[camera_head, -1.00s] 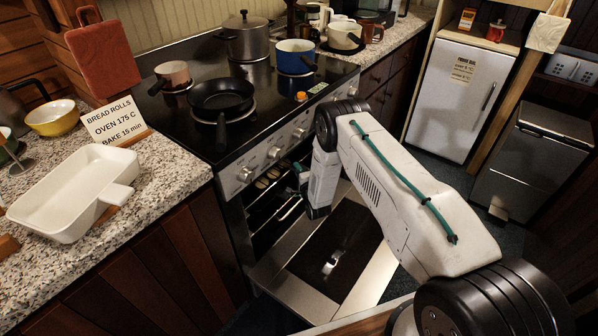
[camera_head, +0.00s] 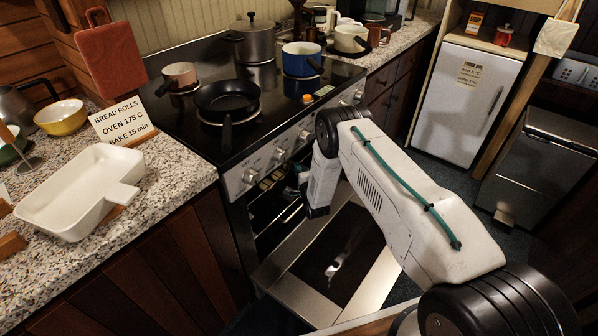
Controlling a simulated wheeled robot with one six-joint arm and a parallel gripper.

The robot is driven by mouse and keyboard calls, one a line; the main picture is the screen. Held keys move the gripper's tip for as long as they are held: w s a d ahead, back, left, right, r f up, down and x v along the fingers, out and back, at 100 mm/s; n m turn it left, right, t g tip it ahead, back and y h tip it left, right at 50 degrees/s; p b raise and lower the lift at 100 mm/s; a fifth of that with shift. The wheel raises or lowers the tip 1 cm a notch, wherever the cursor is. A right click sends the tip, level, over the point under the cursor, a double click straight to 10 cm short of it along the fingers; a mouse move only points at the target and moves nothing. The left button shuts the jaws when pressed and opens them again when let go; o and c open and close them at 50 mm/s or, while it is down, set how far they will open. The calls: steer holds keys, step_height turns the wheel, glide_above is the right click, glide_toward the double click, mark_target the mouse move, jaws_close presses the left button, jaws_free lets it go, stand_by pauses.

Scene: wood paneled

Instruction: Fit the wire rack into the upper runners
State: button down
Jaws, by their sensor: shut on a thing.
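The oven stands with its door (camera_head: 335,262) folded down and its cavity (camera_head: 262,212) open and dark. My gripper (camera_head: 294,193) is at the right side of the oven opening, partly hidden by my own wrist. It is shut on the wire rack (camera_head: 277,218), of which only thin bars show in the dark opening. The upper runners cannot be made out clearly. I cannot tell whether the rack's edges touch them.
A stovetop above holds a black frying pan (camera_head: 227,98), a blue pot (camera_head: 301,58) and other pots. A white baking dish (camera_head: 72,200) and a bread rolls sign (camera_head: 122,122) are on the left counter. A small fridge (camera_head: 465,100) stands at the back right.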

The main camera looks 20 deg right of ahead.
steer(key=shift+w+a+r, duration=0.1)
steer(key=shift+w+a, duration=0.6)
steer(key=shift+w, duration=0.25)
steer(key=c, duration=1.3)
jaws_free()
steer(key=shift+s, duration=0.15)
steer(key=s, duration=0.7)
steer(key=shift+s+d, duration=0.25)
